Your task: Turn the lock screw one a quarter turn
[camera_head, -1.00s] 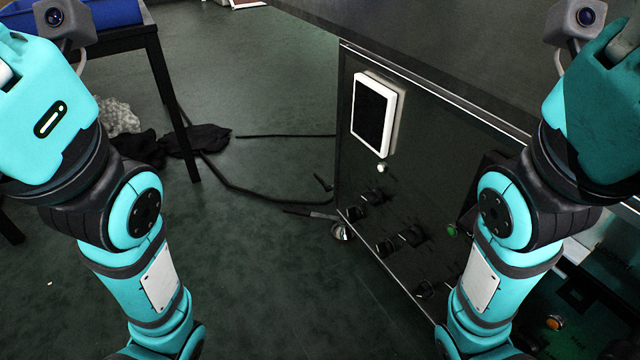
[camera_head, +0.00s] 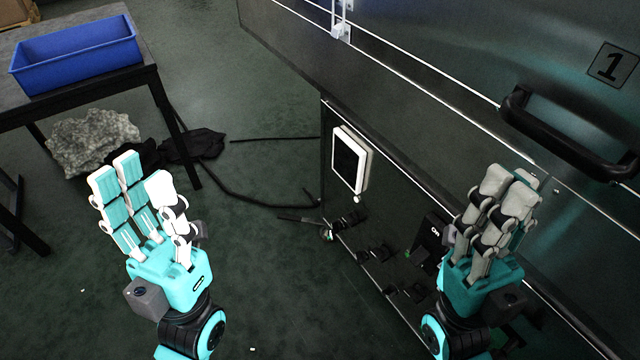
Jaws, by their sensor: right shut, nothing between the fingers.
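My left gripper (camera_head: 142,180) is teal and white, points up over the floor left of the machine, and is open and empty. My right gripper (camera_head: 508,184) is in front of the machine's dark panel, below the black door handle, with its fingers shut on nothing. I cannot tell which part is lock screw one. Small bright fittings (camera_head: 556,191) sit on the door edge close to my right fingertips, under the plate marked 1 (camera_head: 612,66). Black knobs (camera_head: 376,253) stick out of the lower panel, left of my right gripper.
A black door handle (camera_head: 565,140) juts out at the upper right. A white-framed screen (camera_head: 349,161) is on the lower panel. A blue crate (camera_head: 75,75) stands on a table at the left.

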